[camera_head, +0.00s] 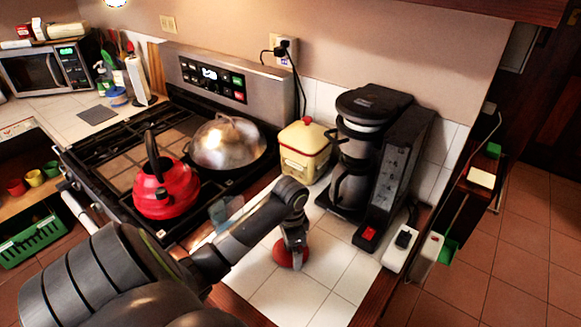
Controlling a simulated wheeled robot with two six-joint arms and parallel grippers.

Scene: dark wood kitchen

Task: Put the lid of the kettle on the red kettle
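The red kettle (166,193) stands on the near right part of the black stove, with its dark handle upright. Its top opening is not clear from here. A round red lid (284,256) is at the white tiled counter, right of the kettle and directly below my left gripper (294,247). My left gripper points down with its fingers at the lid's top and partly hides it. The fingers are too small to tell whether they are open or shut on the lid. My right gripper is not in view.
A silver domed cover (226,142) sits on a pan behind the kettle. A cream and red canister (305,151) and a black coffee maker (365,160) stand behind the lid. A clear bluish cup (226,211) is between kettle and lid. Front counter tiles are clear.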

